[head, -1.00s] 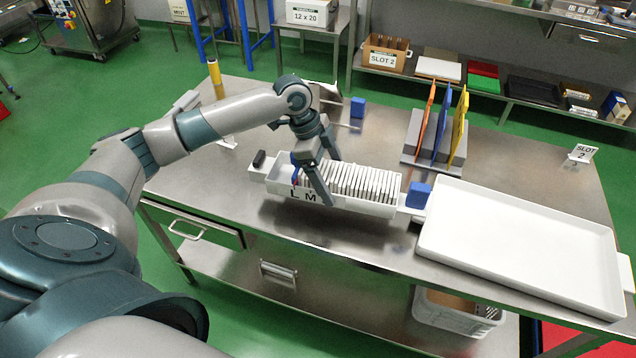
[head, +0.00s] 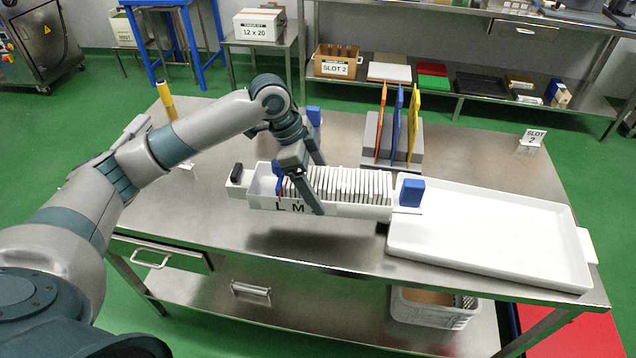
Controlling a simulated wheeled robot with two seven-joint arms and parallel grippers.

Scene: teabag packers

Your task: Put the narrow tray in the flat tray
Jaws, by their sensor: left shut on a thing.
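The narrow tray (head: 350,210) is a long white tray marked "L M", with a row of several white teabag packets (head: 340,184) standing in it. It has a black grip at its left end and a blue block (head: 411,192) at its right end. My left gripper (head: 312,200) is shut on the narrow tray, its fingers at the front and back walls. A shadow lies under the tray, and it looks held a little above the table. The flat tray (head: 490,272) is wide, white and empty, to the right. My right gripper is out of view.
A blue block (head: 314,116) and a yellow cylinder (head: 166,100) stand further back. The table's front left is clear.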

